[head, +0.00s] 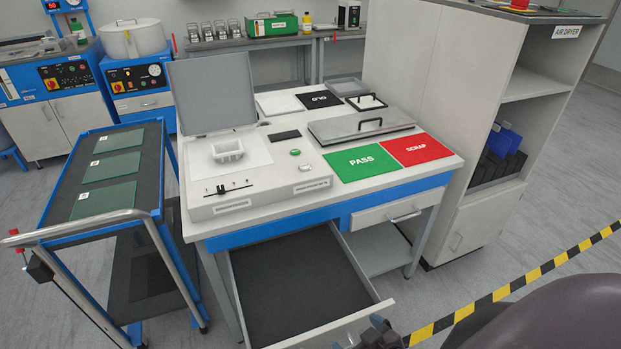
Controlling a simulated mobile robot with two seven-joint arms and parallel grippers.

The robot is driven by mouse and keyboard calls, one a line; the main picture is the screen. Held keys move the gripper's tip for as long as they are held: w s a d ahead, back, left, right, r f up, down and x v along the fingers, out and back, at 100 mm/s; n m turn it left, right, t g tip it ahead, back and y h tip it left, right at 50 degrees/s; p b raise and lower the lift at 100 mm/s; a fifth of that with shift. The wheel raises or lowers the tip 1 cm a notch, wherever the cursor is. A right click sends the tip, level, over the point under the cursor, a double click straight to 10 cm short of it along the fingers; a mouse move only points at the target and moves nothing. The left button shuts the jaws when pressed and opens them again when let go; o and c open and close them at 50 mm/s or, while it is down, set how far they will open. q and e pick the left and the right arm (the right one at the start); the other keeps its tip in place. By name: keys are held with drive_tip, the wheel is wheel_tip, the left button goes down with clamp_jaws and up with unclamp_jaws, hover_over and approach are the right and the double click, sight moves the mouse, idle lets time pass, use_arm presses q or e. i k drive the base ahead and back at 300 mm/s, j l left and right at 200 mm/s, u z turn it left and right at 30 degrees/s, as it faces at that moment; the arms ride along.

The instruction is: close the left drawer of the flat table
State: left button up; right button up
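The flat table (221,240) stands in the middle of the head view, with a white top and a blue front rail. Its left drawer (300,285) is pulled far out toward me, and its dark inside looks empty. The drawer's front panel is mostly cut off by the lower picture edge. The right drawer (385,214) is shut and has a metal handle. A dark part of what looks like my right gripper (380,335) is at the drawer's front right corner. Its fingertips are not clear, and I cannot tell whether it touches. My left gripper is not in view.
A blue cart (165,180) with a metal rail stands close to the table's left. A tall white cabinet (465,225) stands to the right. A yellow-black barrier strip (500,292) crosses the lower right. Bare floor shows around the open drawer.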

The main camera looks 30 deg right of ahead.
sight(305, 289)
drive_tip(key=k+z, duration=0.1)
drive_tip(key=z, duration=0.3)
drive_tip(key=k+l+z, duration=0.1)
drive_tip(key=z, duration=0.35)
